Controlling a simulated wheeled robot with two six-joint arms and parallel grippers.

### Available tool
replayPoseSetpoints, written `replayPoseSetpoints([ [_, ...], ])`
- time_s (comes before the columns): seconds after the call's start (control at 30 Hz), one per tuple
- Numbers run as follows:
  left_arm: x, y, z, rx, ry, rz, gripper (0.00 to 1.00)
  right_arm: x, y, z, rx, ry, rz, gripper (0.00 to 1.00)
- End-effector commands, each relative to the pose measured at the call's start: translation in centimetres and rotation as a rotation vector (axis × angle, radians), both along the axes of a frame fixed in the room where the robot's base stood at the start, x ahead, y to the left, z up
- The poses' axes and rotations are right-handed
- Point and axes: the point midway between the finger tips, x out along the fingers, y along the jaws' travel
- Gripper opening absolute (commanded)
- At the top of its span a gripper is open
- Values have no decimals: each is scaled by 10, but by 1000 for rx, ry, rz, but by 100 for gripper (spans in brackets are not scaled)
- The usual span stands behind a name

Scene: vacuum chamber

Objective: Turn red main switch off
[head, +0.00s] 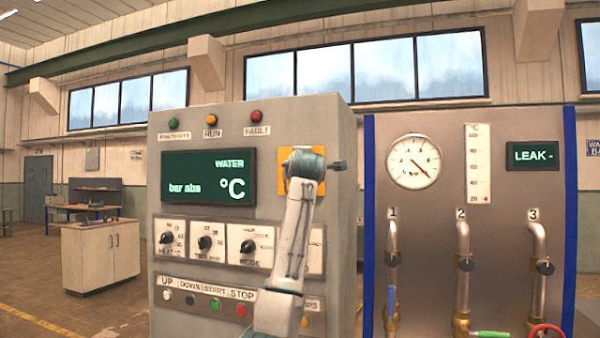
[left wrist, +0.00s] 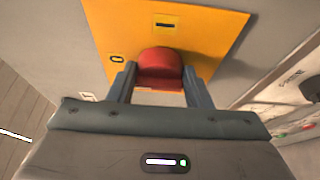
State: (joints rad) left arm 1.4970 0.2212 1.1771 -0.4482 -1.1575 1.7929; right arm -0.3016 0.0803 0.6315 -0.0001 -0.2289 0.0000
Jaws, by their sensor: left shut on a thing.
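The red main switch (left wrist: 160,62) is a rounded red knob on a yellow plate (left wrist: 215,30), seen in the left wrist view. A dark bar mark sits above the knob on the plate, and a round O mark is to its left. My left gripper (left wrist: 158,76) has one finger on each side of the knob and is shut on it. In the head view the yellow plate (head: 287,188) is on the grey cabinet's front, and my left gripper (head: 318,164) covers the knob. The knob's exact angle is hard to tell. My right gripper is not in view.
The grey cabinet (head: 180,135) carries a display (head: 208,177), dials and a row of push buttons, partly covered by my left arm. A pipe panel (head: 490,200) with a gauge (head: 413,161) and valves stands to the right. Open floor lies at the left.

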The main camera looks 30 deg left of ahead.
Motion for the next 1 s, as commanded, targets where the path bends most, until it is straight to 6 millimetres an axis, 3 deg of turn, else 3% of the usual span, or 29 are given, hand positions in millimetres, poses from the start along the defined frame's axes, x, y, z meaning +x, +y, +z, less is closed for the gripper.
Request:
replayPoseSetpoints([
  [0.33, 0, 0, 0, -5, -2, -1, 22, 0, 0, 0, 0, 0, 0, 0],
  [0.37, 0, 0, 0, -5, -2, -1, 47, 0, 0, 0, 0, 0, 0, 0],
  [0.47, 0, 0, 0, -4, -2, -1, 66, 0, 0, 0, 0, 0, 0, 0],
  [0.8, -2, -2, -1, -2, -3, -1, 66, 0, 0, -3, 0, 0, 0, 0],
  [1.0, -26, -20, -4, -3, -6, -3, 66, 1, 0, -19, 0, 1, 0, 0],
])
